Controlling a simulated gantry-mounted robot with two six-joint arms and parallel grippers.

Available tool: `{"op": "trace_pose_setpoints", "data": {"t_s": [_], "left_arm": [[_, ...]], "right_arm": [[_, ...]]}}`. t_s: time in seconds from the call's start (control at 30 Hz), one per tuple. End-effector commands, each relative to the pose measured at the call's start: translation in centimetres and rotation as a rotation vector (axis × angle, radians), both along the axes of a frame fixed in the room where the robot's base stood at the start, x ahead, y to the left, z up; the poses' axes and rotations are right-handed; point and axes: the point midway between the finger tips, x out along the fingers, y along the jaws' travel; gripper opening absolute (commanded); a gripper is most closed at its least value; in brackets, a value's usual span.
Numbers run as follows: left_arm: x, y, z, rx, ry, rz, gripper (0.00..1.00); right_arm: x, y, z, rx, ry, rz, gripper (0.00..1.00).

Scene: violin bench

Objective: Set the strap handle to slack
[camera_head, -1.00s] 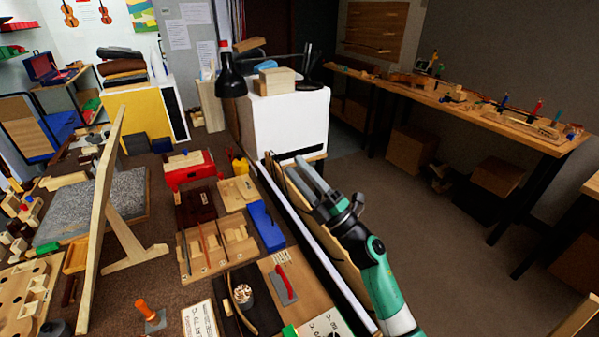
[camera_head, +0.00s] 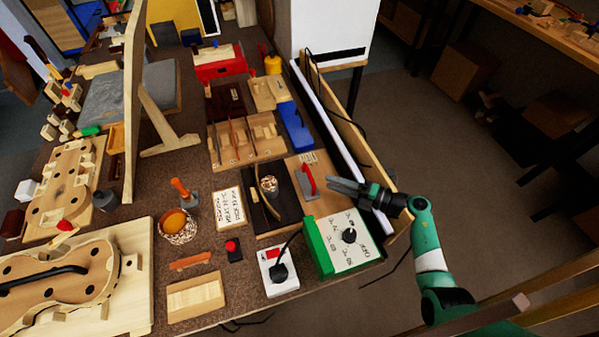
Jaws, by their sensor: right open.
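A red handle (camera_head: 308,181), which looks like the strap handle, stands on a grey base on a wooden board (camera_head: 296,168) near the bench's right edge. A small white label with dark marks sits at the board's far end; I cannot read it. My right gripper (camera_head: 330,184) comes in from the right, its grey fingers pointing left. Its fingertips are just right of the red handle in the picture; I cannot tell whether they touch it. It is open and holds nothing visible. My left gripper is not in view.
A green-sided box with a black knob (camera_head: 349,235) stands in front of the gripper. A dark board with a curved wooden strip (camera_head: 265,206) lies left of the handle. A long white and wooden rail (camera_head: 340,125) runs along the bench's right edge. Floor is open beyond.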

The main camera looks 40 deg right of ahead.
Motion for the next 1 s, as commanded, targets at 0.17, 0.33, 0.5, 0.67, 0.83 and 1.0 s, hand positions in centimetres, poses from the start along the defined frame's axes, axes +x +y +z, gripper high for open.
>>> {"op": "trace_pose_setpoints", "data": {"t_s": [0.17, 0.33, 0.5, 0.67, 0.83, 1.0], "left_arm": [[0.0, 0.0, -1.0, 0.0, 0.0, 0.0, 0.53], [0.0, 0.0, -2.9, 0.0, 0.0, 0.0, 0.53], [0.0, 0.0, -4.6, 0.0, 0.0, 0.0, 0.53], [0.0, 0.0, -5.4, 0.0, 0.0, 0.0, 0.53], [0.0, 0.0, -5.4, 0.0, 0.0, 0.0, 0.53], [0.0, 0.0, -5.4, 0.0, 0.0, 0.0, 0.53]], "right_arm": [[1.8, 0.7, -0.4, -0.002, -0.004, 0.003, 0.47], [5.3, 2.2, -1.1, -0.001, -0.006, 0.004, 0.47], [8.6, 3.5, -1.6, -0.001, -0.007, 0.002, 0.47], [10.3, 4.1, -1.6, -0.001, -0.006, 0.0, 0.47], [10.7, 4.3, -1.4, -0.001, -0.005, -0.002, 0.47], [10.7, 4.2, -1.4, 0.0, -0.006, -0.002, 0.42]]}}
